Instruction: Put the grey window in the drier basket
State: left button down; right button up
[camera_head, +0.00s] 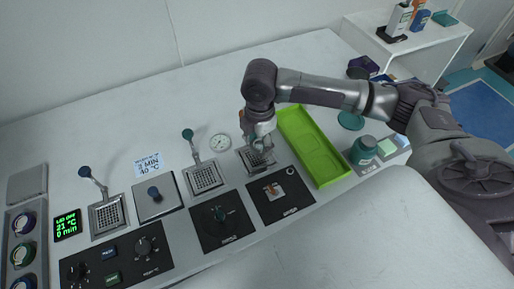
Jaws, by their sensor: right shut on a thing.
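My right gripper (262,149) is pointed down at the rightmost mesh basket (268,163). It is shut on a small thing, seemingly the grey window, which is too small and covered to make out. Two more mesh baskets are in view: one with a teal-knobbed handle (205,178) in the middle and one with a blue-knobbed handle (107,217) at the left. The left one is beside a green display (67,224) reading "LID OFF, 21 °C, 0 min", and looks empty. My left gripper is not in view.
A square lid with a dark knob (157,197) lies between the left and middle baskets. A long green tray (312,145) is right of my gripper, with a teal-labelled jar (363,150) beyond it. Dark control panels (118,262) line the front. The table behind the baskets is mostly clear.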

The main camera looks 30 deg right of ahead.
aim_at(257, 151)
jog(key=shift+w+a+f, duration=0.25)
jog(key=shift+w+f, duration=0.05)
jog(key=shift+f, duration=0.2)
notch_tip(257, 151, down, 3)
jog(key=shift+f+p, duration=0.15)
jog(key=shift+p, duration=0.25)
jog(key=shift+f, duration=0.15)
jog(key=o, duration=1.1)
jog(key=shift+f, duration=0.15)
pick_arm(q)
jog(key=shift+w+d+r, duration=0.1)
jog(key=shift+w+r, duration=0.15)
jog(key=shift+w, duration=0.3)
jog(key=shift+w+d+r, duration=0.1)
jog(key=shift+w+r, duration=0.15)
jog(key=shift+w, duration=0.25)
pick_arm(e)
jog(key=shift+o, duration=0.2)
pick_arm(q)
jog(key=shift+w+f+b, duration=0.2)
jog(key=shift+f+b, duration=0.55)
pick_arm(e)
notch_tip(257, 151, up, 12)
jog(key=shift+r, duration=0.2)
